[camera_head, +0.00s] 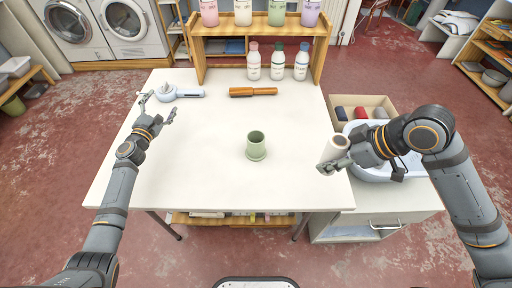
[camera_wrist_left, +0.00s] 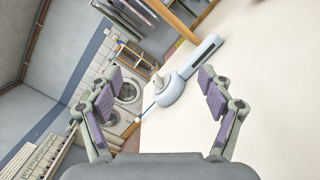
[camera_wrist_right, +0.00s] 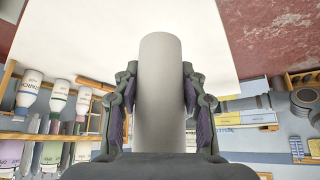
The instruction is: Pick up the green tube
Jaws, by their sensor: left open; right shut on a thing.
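The green tube (camera_head: 256,145) stands upright on the white table (camera_head: 200,150), near its middle, with its open top showing. Neither gripper touches it. My right gripper (camera_head: 336,156) is shut on a pale grey-white tube (camera_head: 333,150) at the table's right edge. In the right wrist view this pale tube (camera_wrist_right: 161,95) sits between both fingers. My left gripper (camera_head: 158,106) is open and empty at the table's far left. The left wrist view shows its fingers apart. The green tube is not seen in either wrist view.
A white-and-blue tool (camera_head: 178,93) lies just beyond my left gripper. A brown wooden roller (camera_head: 253,92) lies farther back, before several bottles (camera_head: 277,65) and a wooden shelf (camera_head: 262,29). A box of rolls (camera_head: 360,111) and white basin (camera_head: 372,173) are at right. Table around the green tube is clear.

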